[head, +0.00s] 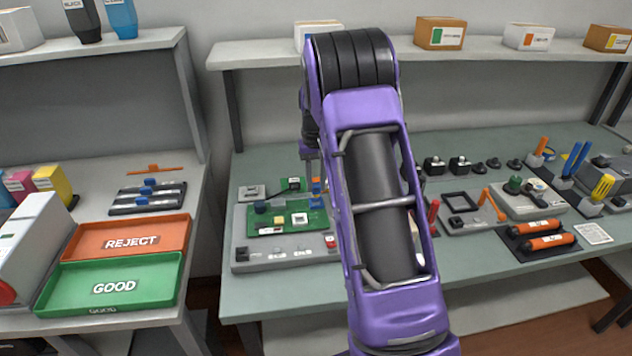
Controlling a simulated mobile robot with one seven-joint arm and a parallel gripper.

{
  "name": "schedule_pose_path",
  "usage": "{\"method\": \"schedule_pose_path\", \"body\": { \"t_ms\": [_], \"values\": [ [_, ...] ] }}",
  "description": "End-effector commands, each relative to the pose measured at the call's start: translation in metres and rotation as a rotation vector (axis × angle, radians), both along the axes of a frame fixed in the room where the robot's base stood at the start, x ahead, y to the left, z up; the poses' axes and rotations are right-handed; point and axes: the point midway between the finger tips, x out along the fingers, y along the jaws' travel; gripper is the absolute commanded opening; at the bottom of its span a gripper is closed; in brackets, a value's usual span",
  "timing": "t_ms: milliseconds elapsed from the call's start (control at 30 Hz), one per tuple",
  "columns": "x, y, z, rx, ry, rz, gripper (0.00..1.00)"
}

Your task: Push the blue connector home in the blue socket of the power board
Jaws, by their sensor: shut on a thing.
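The green power board (290,225) lies on a grey fixture (243,254) on the bench, left of my arm. My gripper (314,172) is small in the view, over the board's right back edge and partly covered by my own arm. It is shut on a small blue piece, the blue connector (316,187), low over the board. The blue socket cannot be made out apart from the connector. Whether the connector is seated or still above the socket cannot be told from here.
The red REJECT tray (183,222) and green GOOD tray (48,297) stand on the left table. A shelf (500,50) with boxes runs behind the bench. Right of my arm are tools, small parts, a grey fixture (530,205) and two orange cartridges (540,243).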

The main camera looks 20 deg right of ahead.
Motion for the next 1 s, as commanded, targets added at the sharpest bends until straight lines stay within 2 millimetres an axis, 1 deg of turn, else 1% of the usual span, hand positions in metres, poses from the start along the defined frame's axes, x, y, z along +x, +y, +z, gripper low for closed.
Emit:
{"method": "schedule_pose_path", "body": {
  "t_ms": [600,1000],
  "values": [
    [0.000,0.000,-0.015,0.000,0.000,0.000,0.00],
    [0.000,0.000,-0.015,0.000,0.000,0.000,0.00]
  ]
}}
